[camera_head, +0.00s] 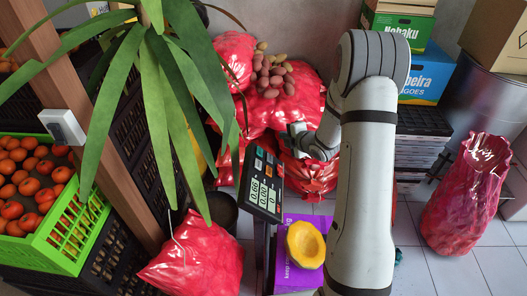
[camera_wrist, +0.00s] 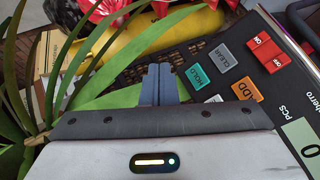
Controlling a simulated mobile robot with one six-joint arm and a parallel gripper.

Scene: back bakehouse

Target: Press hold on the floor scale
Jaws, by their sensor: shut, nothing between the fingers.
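The floor scale's dark display head (camera_head: 263,185) stands on a post at the middle of the head view, with lit number readouts. In the wrist view its panel (camera_wrist: 290,88) fills the right side. The teal HOLD button (camera_wrist: 195,77) is at the panel's left end, with a grey CLEAR button (camera_wrist: 212,56) and an orange ADD button (camera_wrist: 247,91) beside it. My gripper (camera_wrist: 158,70) is shut and empty. Its fingertips appear just left of HOLD in the wrist view; contact or height cannot be told. In the head view my gripper (camera_head: 298,136) is above and right of the display head.
A red power switch (camera_wrist: 268,52) sits near the buttons. Long plant leaves (camera_head: 165,120) hang left of the display and beside my fingers. A yellow cut squash (camera_head: 306,244) lies on a purple box (camera_head: 284,270) below. Red sacks (camera_head: 195,258) and a green crate (camera_head: 70,225) stand around.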

